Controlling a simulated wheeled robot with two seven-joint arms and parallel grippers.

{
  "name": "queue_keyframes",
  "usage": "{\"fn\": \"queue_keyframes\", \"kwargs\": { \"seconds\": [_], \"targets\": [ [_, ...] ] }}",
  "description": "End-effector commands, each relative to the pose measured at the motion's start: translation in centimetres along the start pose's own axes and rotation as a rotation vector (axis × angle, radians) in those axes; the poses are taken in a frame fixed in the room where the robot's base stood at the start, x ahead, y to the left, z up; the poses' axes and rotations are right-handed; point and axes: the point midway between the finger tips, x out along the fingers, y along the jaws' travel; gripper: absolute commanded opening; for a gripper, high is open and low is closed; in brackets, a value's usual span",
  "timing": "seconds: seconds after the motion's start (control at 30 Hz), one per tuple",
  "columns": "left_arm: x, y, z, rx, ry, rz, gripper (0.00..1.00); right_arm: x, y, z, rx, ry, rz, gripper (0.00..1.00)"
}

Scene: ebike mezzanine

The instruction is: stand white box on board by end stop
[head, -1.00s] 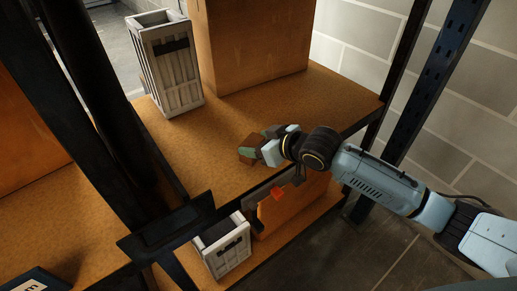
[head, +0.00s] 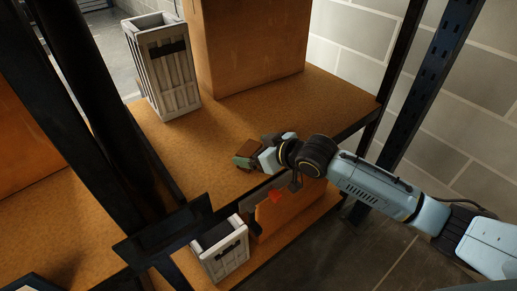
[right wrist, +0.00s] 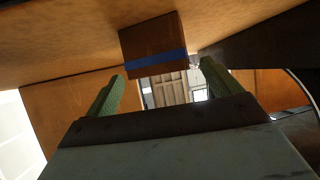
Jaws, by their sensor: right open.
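A tall white slatted box (head: 163,72) stands upright on the brown board (head: 215,130), at its far left in the head view. Another white slatted box (head: 222,258) sits on the lower shelf. My right gripper (head: 254,157) is open, low over the board's front edge, well apart from both white boxes. In the right wrist view, a small brown block with a blue band (right wrist: 152,45) shows ahead, between the green fingers; contact cannot be told. A pale slatted thing (right wrist: 170,88) shows beyond it. I cannot single out the end stop. My left gripper is not in view.
A large brown carton (head: 250,45) stands on the board right of the tall white box. Dark rack posts (head: 75,110) rise at left and right (head: 430,80). Mid-board is clear.

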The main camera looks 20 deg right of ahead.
Motion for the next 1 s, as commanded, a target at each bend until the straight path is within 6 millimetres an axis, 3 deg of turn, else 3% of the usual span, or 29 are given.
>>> {"fn": "queue_keyframes", "kwargs": {
  "seconds": [0.13,0.5,0.7,1.0],
  "targets": [
    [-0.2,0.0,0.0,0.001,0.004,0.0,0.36,-0.9,0.1,-0.2,-0.001,-0.001,0.001,0.9],
    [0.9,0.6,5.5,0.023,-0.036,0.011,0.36,-7.8,0.1,-0.2,-0.002,-0.003,0.001,0.9],
    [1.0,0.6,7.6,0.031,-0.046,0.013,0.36,-10.9,0.1,-0.2,-0.001,-0.002,0.001,0.9],
    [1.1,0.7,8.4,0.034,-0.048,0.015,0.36,-12.1,0.0,-0.2,0.001,0.0,0.0,0.9]
  ]
}}
